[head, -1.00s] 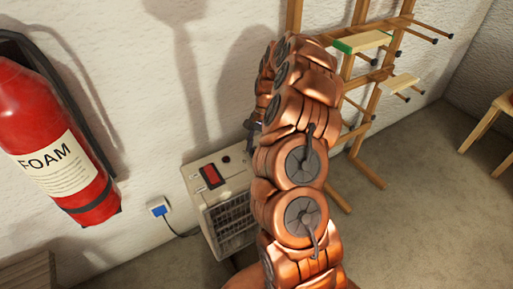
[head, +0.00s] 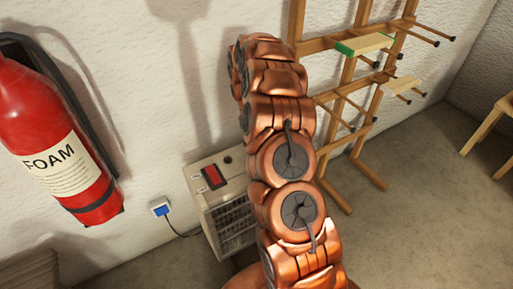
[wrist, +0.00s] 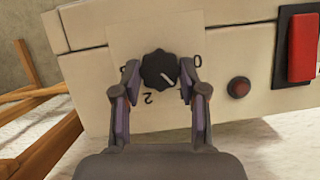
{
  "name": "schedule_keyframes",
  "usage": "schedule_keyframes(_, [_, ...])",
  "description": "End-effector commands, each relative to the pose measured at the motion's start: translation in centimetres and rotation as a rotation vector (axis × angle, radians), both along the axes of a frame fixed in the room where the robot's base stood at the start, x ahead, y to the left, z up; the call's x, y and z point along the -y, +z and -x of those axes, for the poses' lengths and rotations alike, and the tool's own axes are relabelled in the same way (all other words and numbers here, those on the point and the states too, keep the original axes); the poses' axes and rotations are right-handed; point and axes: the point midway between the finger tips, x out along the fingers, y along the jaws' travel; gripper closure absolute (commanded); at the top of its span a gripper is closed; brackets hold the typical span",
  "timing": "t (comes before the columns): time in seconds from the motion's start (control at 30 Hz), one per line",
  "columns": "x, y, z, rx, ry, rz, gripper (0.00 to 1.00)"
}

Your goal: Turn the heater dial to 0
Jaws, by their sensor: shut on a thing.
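The heater (head: 207,160) is a cream box with a front grille, standing against the wall in the head view. Its dial (wrist: 158,70) is a black scalloped knob on a pale plate in the wrist view. A white pointer line on it points to the lower right, between a printed 0 (wrist: 198,61) at the right and a 2 (wrist: 148,98) below. My gripper (wrist: 159,72) is shut on the dial, one finger on each side. The right finger covers part of the scale. In the head view my copper arm hides the dial and gripper.
A red switch (wrist: 301,48) and a small round red light (wrist: 239,87) sit right of the dial. A red fire extinguisher (head: 55,150) hangs at the left. A wooden rack (head: 352,85) leans at the wall on the right. Open floor lies at the right.

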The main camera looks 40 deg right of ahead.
Motion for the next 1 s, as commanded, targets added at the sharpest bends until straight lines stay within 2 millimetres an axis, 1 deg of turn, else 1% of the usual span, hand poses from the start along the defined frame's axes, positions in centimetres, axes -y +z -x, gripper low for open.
schedule_keyframes(0.1, [-0.15, 0.12, 0.11, -0.004, 0.114, 0.001, 0.92])
schedule_keyframes(0.6, [-0.49, 0.2, 0.15, -0.004, 0.579, -0.001, 0.92])
schedule_keyframes(0.8, [-0.6, 0.17, 0.22, -0.003, 0.73, -0.001, 0.92])
schedule_keyframes(1.0, [-0.65, 0.15, 0.11, 0.001, 0.837, 0.002, 0.92])
